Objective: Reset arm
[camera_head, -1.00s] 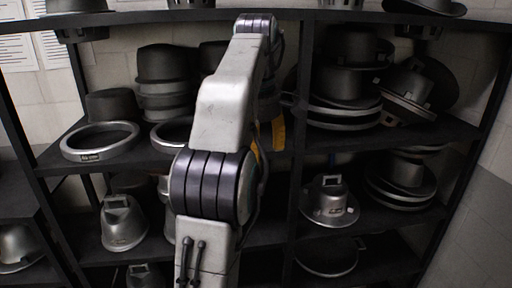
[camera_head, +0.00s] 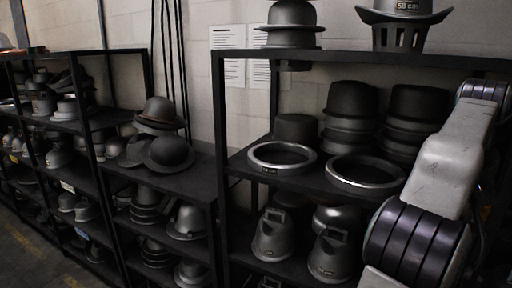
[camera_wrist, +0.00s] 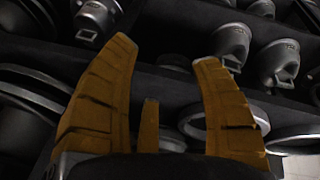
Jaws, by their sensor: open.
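Behind the fingers are dark shelves with grey metal hat moulds and rings. In the head view my arm fills the right side, reaching up and over in front of the shelf; my gripper is hidden or out of frame there. The near shelf unit (camera_head: 340,57) holds black hat forms (camera_head: 350,103), a left metal ring (camera_head: 282,158) and a right metal ring (camera_head: 365,174).
Metal moulds (camera_head: 271,238) stand on the lower shelf. A lower rack (camera_head: 190,185) with several hats (camera_head: 168,152) is left of the near unit. A longer rack (camera_head: 75,125) recedes along the wall. Bare floor (camera_head: 25,250) shows at the lower left.

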